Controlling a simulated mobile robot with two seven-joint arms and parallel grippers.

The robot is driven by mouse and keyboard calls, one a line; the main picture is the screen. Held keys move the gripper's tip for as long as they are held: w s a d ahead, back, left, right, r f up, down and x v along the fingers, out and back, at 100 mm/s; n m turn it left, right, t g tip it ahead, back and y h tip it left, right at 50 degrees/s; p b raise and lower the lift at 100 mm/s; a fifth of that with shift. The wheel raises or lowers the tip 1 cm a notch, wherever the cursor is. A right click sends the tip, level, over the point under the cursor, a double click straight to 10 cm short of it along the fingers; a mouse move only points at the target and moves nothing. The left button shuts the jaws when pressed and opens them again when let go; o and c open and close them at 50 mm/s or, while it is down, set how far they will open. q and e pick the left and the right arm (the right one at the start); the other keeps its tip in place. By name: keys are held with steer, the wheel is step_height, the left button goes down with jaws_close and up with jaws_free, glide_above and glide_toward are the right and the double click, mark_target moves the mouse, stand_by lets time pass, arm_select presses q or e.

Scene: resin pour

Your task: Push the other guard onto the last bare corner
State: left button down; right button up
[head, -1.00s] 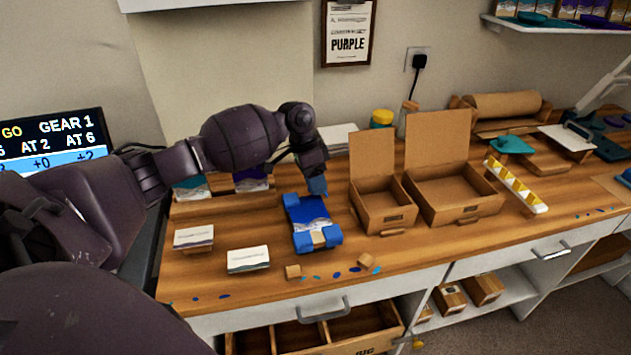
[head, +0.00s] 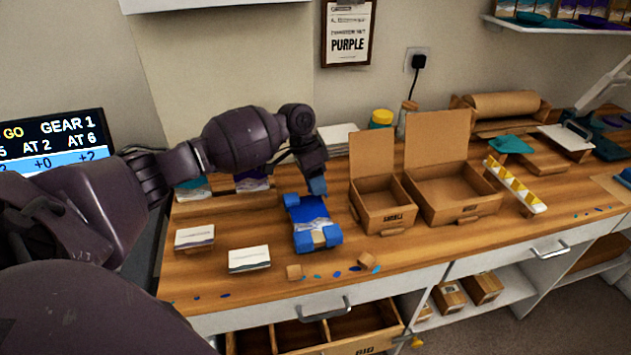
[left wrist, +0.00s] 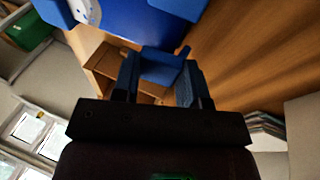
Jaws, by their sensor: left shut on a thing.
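In the left wrist view, my left gripper (left wrist: 160,82) is shut on a blue corner guard (left wrist: 162,65). This guard is close to the blue piece (left wrist: 128,20); I cannot tell whether they touch. Two other guards show at the top of that view. My right gripper is not in view.
Two open cardboard boxes (head: 384,221) (head: 455,214) stand just right of the blue piece. Two white-topped stacks (head: 194,238) (head: 249,260) lie to its left.

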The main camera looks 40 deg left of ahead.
arm_select(q)
steer(key=shift+f, duration=0.35)
steer(key=shift+f, duration=0.35)
stand_by(0.4)
stand_by(0.3)
steer(key=shift+s, duration=0.1)
steer(key=shift+s+f+p, duration=0.1)
steer(key=shift+p, duration=0.25)
